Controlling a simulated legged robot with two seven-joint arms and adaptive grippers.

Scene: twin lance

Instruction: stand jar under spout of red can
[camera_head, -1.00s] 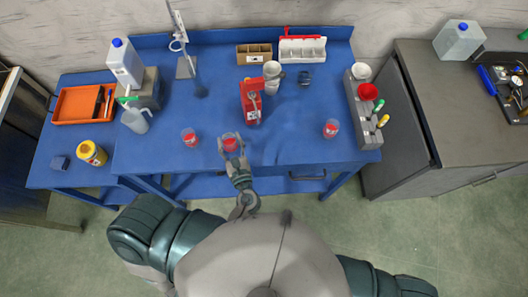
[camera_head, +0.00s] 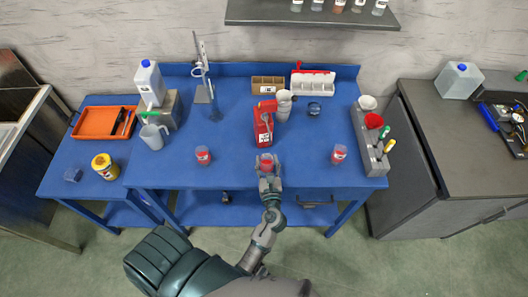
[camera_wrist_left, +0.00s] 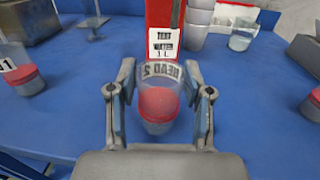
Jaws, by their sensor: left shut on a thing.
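The red can (camera_head: 263,128) stands upright near the middle of the blue table, its white label facing me. In the left wrist view, the can (camera_wrist_left: 160,20) is straight ahead. My left gripper (camera_head: 267,163) is at the table's front edge, in front of the can. It is shut on a clear jar with red in its lower part (camera_wrist_left: 157,104), marked "HEAD 2". The jar is upright between the fingers, apart from the can. Whether its base touches the table cannot be told. The can's spout is not clear. My right gripper is not in view.
Similar jars stand at left (camera_head: 203,156) and right (camera_head: 339,154) on the blue table (camera_head: 236,174). White cups (camera_head: 284,105) and a small glass (camera_head: 314,109) are behind the can. A grey rack (camera_head: 367,140) lines the right edge. Bare table lies either side of my gripper.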

